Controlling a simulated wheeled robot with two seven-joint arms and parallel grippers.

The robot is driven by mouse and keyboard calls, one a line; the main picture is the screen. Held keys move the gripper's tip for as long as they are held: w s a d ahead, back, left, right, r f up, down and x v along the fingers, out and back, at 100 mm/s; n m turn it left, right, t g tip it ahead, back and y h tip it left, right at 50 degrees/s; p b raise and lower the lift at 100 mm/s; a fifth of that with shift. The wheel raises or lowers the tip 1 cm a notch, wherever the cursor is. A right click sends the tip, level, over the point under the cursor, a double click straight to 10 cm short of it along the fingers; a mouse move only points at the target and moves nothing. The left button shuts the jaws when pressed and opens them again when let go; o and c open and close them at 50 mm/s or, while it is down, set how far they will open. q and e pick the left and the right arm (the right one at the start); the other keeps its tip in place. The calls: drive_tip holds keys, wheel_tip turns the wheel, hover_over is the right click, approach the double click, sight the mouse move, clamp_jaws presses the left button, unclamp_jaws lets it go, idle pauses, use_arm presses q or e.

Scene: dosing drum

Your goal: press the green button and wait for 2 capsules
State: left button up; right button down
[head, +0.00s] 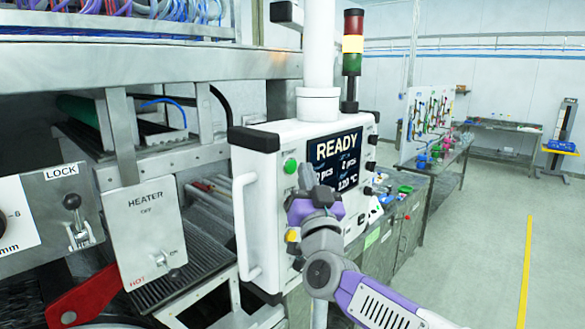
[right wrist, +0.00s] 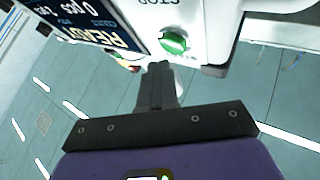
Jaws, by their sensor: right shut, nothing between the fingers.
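The green button (head: 290,166) is a round knob on the upper left of the white control panel (head: 268,148). It also shows in the right wrist view (right wrist: 174,43). The panel's dark display (head: 335,150) reads READY, with a pcs count and 120 °C below, partly hidden by my gripper. My right gripper (head: 305,181) is in front of the panel, just below and right of the button in the head view. In the right wrist view its fingers (right wrist: 158,70) are shut and empty, with their tips just short of the button. No capsules are visible. My left gripper is out of view.
A yellow button (head: 292,235) sits lower on the panel. A white handle (head: 244,225) runs down its left side. A signal tower (head: 352,45) with a bright yellow band stands behind. The heater box (head: 147,235) and red lever (head: 85,297) are left. Floor at right is clear.

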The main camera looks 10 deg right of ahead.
drive_tip(key=shift+w+a, duration=0.1)
idle(0.7)
drive_tip(key=shift+w+a, duration=0.2)
drive_tip(key=shift+w, duration=0.05)
drive_tip(key=shift+w+a, duration=0.25)
drive_tip(key=shift+w, duration=0.05)
idle(1.1)
drive_tip(key=shift+s+d+f+b, duration=0.1)
drive_tip(key=shift+s+d+b, duration=0.25)
drive_tip(key=shift+s+d, duration=0.25)
drive_tip(key=shift+a, duration=0.1)
